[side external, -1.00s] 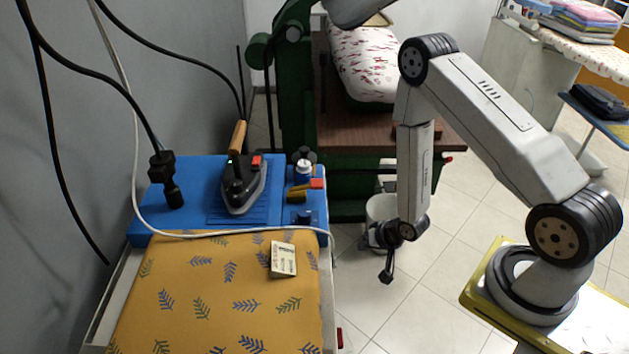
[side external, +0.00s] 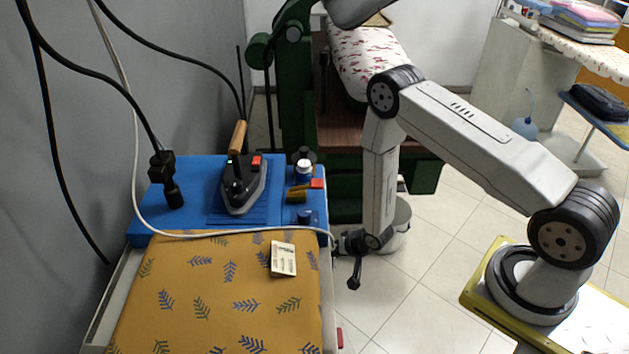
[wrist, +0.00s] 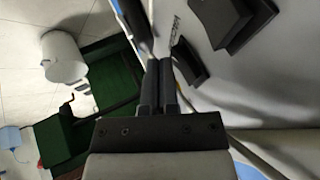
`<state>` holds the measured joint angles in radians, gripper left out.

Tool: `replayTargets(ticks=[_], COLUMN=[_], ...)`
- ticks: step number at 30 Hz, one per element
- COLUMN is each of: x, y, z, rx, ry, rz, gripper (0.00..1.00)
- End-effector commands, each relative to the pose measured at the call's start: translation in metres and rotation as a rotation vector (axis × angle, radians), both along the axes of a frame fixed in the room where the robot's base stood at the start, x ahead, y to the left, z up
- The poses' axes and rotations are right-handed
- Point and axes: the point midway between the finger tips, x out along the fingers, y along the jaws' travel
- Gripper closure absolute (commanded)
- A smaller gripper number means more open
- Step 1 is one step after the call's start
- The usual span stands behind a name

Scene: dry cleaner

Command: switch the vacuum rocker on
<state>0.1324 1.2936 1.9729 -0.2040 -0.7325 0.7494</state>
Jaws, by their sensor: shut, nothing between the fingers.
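My gripper (side external: 341,241) is beside the right edge of the blue-topped ironing table (side external: 143,231), pointing left at its side. In the wrist view my gripper (wrist: 161,70) is shut and empty, its two dark fingers pressed together. A pale side panel (wrist: 270,75) lies to the right of the fingers. On it are a small dark curved part (wrist: 188,62), just right of the fingertips, and a larger dark wedge-shaped block (wrist: 225,20) above. Dark lettering, too blurred to read, runs beside them. I cannot tell for certain which part is the vacuum rocker, its position, or whether the fingers touch it.
An iron (side external: 243,185) stands on the blue top. A white cord (side external: 210,235) crosses to the table's right edge. A card (side external: 283,259) lies on the patterned yellow cover (side external: 200,300). A white bin (side external: 398,225) stands on the floor behind my gripper. Open floor lies to the right.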

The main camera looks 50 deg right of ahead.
Motion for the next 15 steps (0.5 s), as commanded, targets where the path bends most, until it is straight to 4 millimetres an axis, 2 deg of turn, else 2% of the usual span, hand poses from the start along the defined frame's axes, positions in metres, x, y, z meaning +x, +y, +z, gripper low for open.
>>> replayTargets(ticks=[15], x=[0.0047], y=[0.0049], z=[-0.0022], rx=[0.001], ry=[0.0], rz=[0.002], gripper=[1.0])
